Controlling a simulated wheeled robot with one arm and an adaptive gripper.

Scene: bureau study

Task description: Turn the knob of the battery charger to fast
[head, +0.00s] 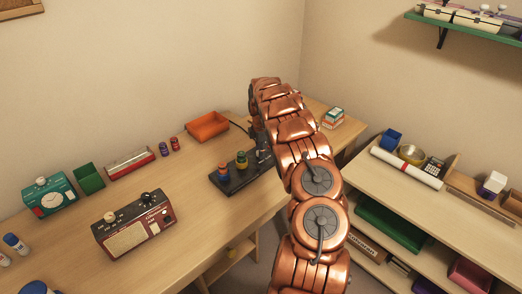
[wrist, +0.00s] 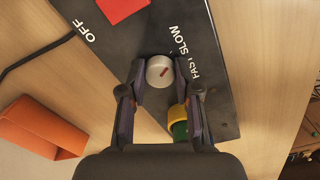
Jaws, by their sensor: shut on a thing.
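The battery charger is a black panel (wrist: 140,35) with white labels OFF, SLOW and FAST; in the head view its black base (head: 232,184) lies on the desk. Its knob (wrist: 159,72) is pale grey and round with a short red mark. The mark slants toward the upper right, on the side of the SLOW and FAST labels; I cannot tell exactly which it points at. My gripper (wrist: 161,77) is shut on the knob, one finger on each side. In the head view my arm hides most of the gripper and the knob.
A red patch (wrist: 122,8) and a yellow-green piece (wrist: 179,122) are on the panel near the knob. An orange tray (head: 208,127) stands behind the charger. A dark red radio (head: 134,226) stands to the left, with bare desk between.

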